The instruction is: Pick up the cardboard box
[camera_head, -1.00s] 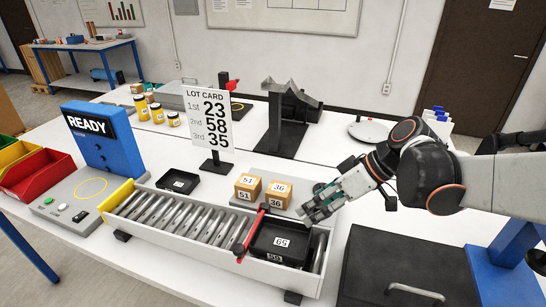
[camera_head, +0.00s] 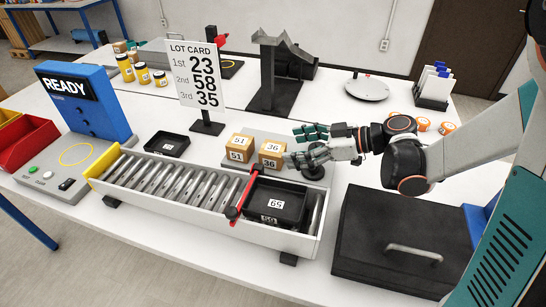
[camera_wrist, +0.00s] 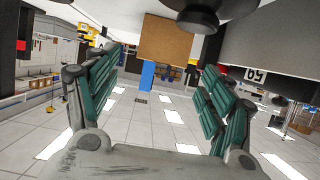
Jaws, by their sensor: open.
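Two small cardboard boxes stand side by side on a grey plate behind the conveyor: box 51 (camera_head: 237,150) on the left and box 36 (camera_head: 270,154) on the right. My gripper (camera_head: 296,146) is open, just right of box 36, with its green-padded fingers spread and pointing left toward it. In the wrist view, a plain brown cardboard face (camera_wrist: 168,40) shows beyond the open fingers of my gripper (camera_wrist: 163,66). Nothing is between the fingers, and I cannot see contact with the box.
An empty black tray (camera_head: 167,144) and the lot card (camera_head: 198,75) stand to the left. A black lidded case (camera_head: 375,225) lies front right.

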